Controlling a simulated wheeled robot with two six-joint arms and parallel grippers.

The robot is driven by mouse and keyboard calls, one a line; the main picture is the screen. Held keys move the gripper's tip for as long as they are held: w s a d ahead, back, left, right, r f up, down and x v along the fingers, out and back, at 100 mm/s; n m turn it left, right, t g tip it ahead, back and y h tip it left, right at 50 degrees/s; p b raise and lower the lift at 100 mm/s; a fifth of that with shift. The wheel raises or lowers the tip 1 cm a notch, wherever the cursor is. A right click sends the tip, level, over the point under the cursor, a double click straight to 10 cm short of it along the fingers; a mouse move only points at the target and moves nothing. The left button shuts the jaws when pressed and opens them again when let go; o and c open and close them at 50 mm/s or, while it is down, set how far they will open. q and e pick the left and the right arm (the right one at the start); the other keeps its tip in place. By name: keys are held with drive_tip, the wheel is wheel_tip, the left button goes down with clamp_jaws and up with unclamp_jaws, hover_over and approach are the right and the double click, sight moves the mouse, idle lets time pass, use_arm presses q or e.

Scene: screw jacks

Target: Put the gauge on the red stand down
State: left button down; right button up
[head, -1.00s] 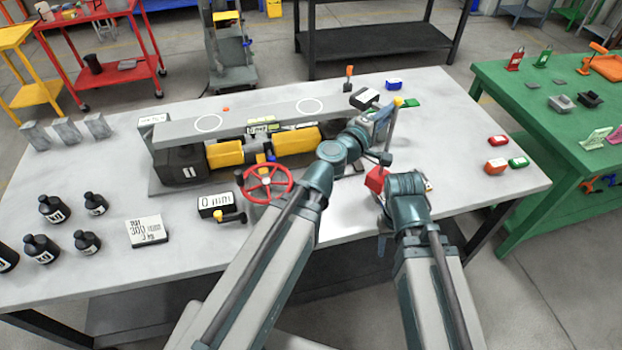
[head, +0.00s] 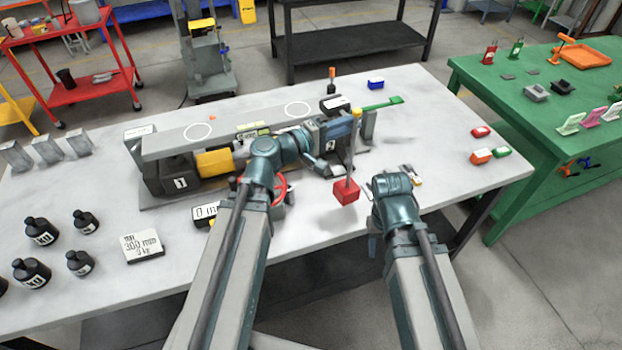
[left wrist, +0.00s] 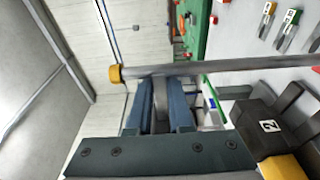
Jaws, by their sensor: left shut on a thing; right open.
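The gauge is a thin grey rod on a red block stand (head: 346,191); its yellow end cap shows in the left wrist view (left wrist: 115,74). My left gripper (head: 352,125) is shut on the upper part of the rod, and the rod crosses its fingers in the left wrist view (left wrist: 160,72). The red stand hangs below the gripper, near the right end of the jack assembly. It looks clear of the table (head: 440,140), with a darker patch beneath. My right gripper (head: 373,245) is low at the table's front edge, mostly hidden by its own wrist.
A long grey beam (head: 230,124) with white rings lies over yellow jacks and black numbered blocks. A red handwheel (head: 281,187) is partly behind my left arm. Black bottles (head: 40,231) and a label block (head: 142,247) stand left. The table's right part is fairly clear.

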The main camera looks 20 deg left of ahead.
use_arm(q)
drive_tip(key=shift+s+a+r+m+g+h, duration=0.1)
drive_tip(key=shift+s+a+m+g+h, duration=0.4)
drive_tip(key=shift+s, duration=0.4)
drive_tip(key=shift+s+a+r+m+g+h, duration=0.1)
drive_tip(key=shift+s+a+m+g+h, duration=0.2)
drive_tip(key=shift+s+a+g, duration=0.45)
use_arm(e)
drive_tip(key=shift+r, duration=0.1)
use_arm(q)
drive_tip(key=shift+s+t, duration=0.1)
drive_tip(key=shift+t, duration=0.15)
